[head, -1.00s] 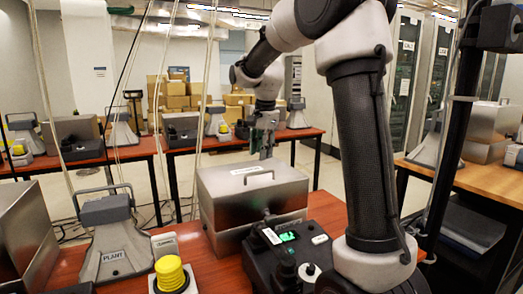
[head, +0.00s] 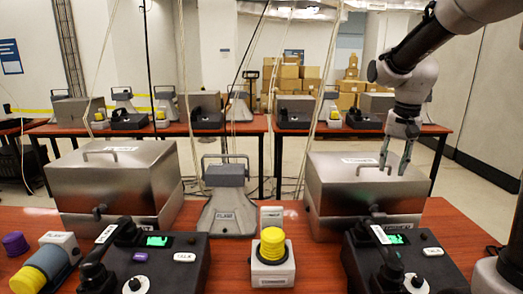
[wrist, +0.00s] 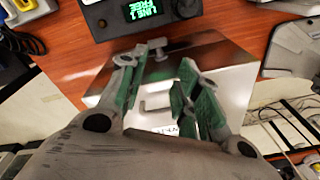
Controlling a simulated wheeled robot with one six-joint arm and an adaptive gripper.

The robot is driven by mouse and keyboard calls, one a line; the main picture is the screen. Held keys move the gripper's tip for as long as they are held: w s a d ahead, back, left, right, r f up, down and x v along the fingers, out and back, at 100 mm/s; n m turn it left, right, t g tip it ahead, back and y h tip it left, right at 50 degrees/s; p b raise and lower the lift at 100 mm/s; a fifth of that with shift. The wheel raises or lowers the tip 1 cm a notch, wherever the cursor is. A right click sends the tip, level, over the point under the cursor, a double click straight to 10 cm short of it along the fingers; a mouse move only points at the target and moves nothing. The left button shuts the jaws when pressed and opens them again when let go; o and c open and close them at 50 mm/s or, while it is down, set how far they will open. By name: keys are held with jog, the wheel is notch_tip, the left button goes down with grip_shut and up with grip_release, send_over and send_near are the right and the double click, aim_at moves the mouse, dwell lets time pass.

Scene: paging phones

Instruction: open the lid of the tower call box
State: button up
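The tower call box (head: 345,205) is a brushed-metal box on the red-brown table, at right in the head view. Its lid (head: 335,175) is shut, with a bar handle (head: 374,168) and a label behind it that appears to read TOWER. My gripper (head: 395,168) points down over the lid at the handle's right side. In the wrist view my gripper (wrist: 160,85) has its green-padded fingers spread apart. The handle (wrist: 157,103) shows between them; contact cannot be told. The wrist view also shows the lid (wrist: 150,120), partly hidden by the fingers.
A similar metal box (head: 120,190) stands at left. A grey horn (head: 228,205) and a yellow button (head: 272,243) stand between the boxes. A black phone console (head: 400,255) sits before the tower box. White cords hang nearby.

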jog(key=s+r+n+t, duration=0.25)
jog(key=s+n, duration=0.35)
jog(key=s, duration=1.8)
jog(key=m+g, duration=0.1)
jog(key=m, duration=1.5)
send_near(375, 165)
jog(key=shift+m+g, duration=0.25)
jog(key=shift+m, duration=0.65)
jog(key=f, duration=0.2)
jog(key=w+f, duration=0.1)
jog(key=f, duration=0.2)
jog(key=w+f, duration=0.1)
jog(key=f, duration=0.1)
jog(key=shift+w+a+f, duration=0.1)
jog(key=shift+w+f, duration=0.05)
jog(key=shift+f, duration=0.15)
grip_shut()
